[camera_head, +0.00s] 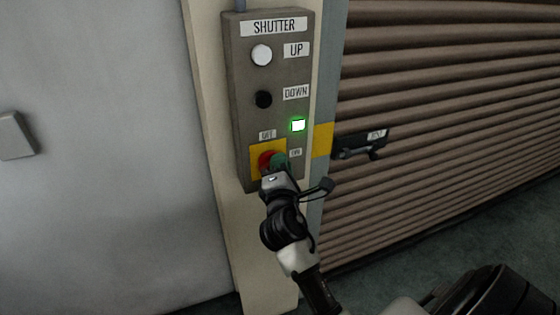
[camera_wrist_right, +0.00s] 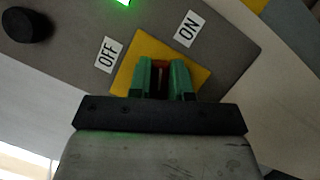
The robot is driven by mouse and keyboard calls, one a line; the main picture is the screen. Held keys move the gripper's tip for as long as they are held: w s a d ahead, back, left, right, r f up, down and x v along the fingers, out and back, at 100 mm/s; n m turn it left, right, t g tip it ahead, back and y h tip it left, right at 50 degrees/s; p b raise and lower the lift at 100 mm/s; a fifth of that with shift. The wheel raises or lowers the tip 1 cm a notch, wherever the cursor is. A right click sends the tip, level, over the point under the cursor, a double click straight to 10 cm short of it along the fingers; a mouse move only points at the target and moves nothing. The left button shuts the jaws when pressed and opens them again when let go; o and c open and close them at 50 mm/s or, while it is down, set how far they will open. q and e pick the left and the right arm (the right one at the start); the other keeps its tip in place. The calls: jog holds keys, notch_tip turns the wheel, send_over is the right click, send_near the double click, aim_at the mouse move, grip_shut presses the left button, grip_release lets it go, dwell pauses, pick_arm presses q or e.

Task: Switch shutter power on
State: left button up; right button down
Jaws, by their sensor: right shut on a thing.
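The shutter control box (camera_head: 238,70) is grey and fixed to a pale post. It has a white UP button (camera_head: 261,55), a black DOWN button (camera_head: 263,99) and a lit green lamp (camera_head: 298,125). The red power switch (camera_head: 266,158) sits on a yellow plate (camera_head: 256,149) between OFF and ON labels. My right gripper (camera_head: 276,163) is at the switch. In the right wrist view its green fingertips (camera_wrist_right: 163,78) are shut on the red switch (camera_wrist_right: 161,64), mostly hidden between them. The left gripper is not in view.
A brown ribbed shutter (camera_head: 450,110) with a dark handle (camera_head: 358,146) is right of the post. A grey wall (camera_head: 110,100) with a small pale box (camera_head: 15,134) is on the left. Green-grey floor (camera_head: 400,265) lies below.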

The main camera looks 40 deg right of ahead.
jog(key=m, duration=0.1)
jog(key=m+g+p, duration=0.1)
jog(key=m, duration=0.1)
jog(key=m+p, duration=0.1)
jog(key=shift+d+f+m+g, duration=0.1)
jog(key=shift+f+m+g, duration=0.2)
jog(key=shift+m+g, duration=0.1)
jog(key=shift+f, duration=0.1)
dwell(0.4)
jog(key=c, duration=1)
grip_release()
jog(key=shift+c, duration=0.2)
jog(key=shift+y+p, duration=0.3)
